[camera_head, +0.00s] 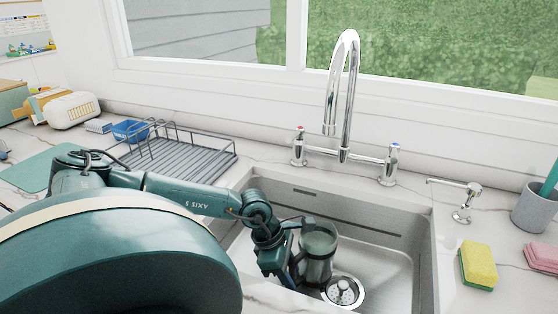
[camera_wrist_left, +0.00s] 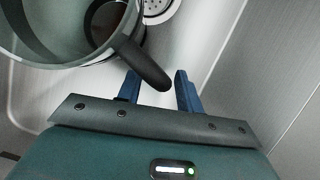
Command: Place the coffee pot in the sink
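The coffee pot (camera_head: 317,252), a clear vessel with a dark handle, stands in the steel sink (camera_head: 385,262), beside the drain. In the left wrist view the pot (camera_wrist_left: 70,52) shows its open rim, some dark brown inside, and its black handle (camera_wrist_left: 143,64) pointing toward my gripper. My left gripper (camera_wrist_left: 158,90) has its blue fingers spread apart, with the handle's end at the gap between them and no clear grip on it. In the head view this gripper (camera_head: 290,274) is down in the sink, just left of the pot. My right gripper is not in view.
A chrome faucet (camera_head: 345,100) rises behind the sink. A wire dish rack (camera_head: 180,155) stands to the left. A yellow-green sponge (camera_head: 478,264) and a soap dispenser (camera_head: 463,204) are on the right counter. The sink's right part is clear.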

